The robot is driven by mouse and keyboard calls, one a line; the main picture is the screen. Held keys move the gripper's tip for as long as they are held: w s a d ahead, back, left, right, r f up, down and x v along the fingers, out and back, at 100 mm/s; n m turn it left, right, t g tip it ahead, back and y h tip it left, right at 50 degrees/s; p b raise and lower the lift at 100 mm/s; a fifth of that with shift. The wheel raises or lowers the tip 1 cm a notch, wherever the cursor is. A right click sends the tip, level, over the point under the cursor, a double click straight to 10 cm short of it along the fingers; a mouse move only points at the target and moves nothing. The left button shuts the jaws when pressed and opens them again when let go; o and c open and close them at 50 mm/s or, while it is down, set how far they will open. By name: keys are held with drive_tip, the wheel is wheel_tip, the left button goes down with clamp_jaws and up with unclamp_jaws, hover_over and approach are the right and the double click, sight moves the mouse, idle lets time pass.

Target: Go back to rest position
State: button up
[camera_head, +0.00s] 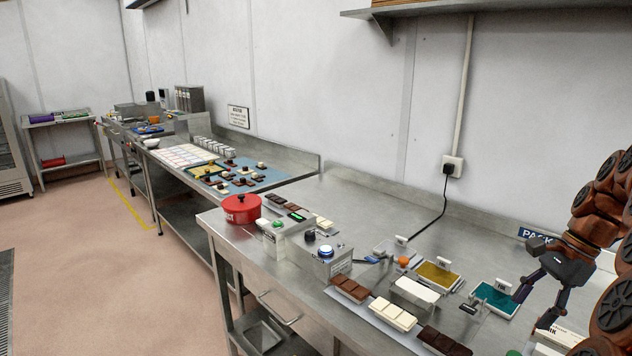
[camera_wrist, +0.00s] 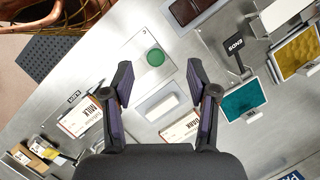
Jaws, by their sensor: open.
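My gripper (camera_head: 536,295) is over the right end of the steel bench (camera_head: 336,209), with my brown arm behind it at the right edge. In the wrist view my gripper (camera_wrist: 160,92) has its two dark fingers spread wide, with nothing between the pads. Below it lie a pale plate with a green disc (camera_wrist: 155,57) and a white tray (camera_wrist: 160,104). A box marked MILK (camera_wrist: 82,118) is beside the left finger. A box marked DARK (camera_wrist: 182,130) is by the right finger, partly hidden by it.
A teal tray (camera_head: 496,299) and a yellow tray (camera_head: 438,274) stand left of my gripper. Chocolate bars (camera_head: 393,313) line the bench front. A wall shelf (camera_head: 420,9) hangs above.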

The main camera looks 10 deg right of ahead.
drive_tip(key=s+a+n+g+h, duration=0.3)
drive_tip(key=a+n, duration=0.7)
drive_tip(key=a, duration=1.2)
drive_tip(key=s+a+f+n, duration=0.4)
drive_tip(key=s, duration=0.4)
drive_tip(key=s+a+f+n+h, duration=0.1)
drive_tip(key=s+a+f+n, duration=0.3)
drive_tip(key=s, duration=0.4)
drive_tip(key=shift+s+a+f+t, duration=0.15)
drive_tip(key=shift+s+f+t, duration=0.05)
drive_tip(key=shift+s+t, duration=0.2)
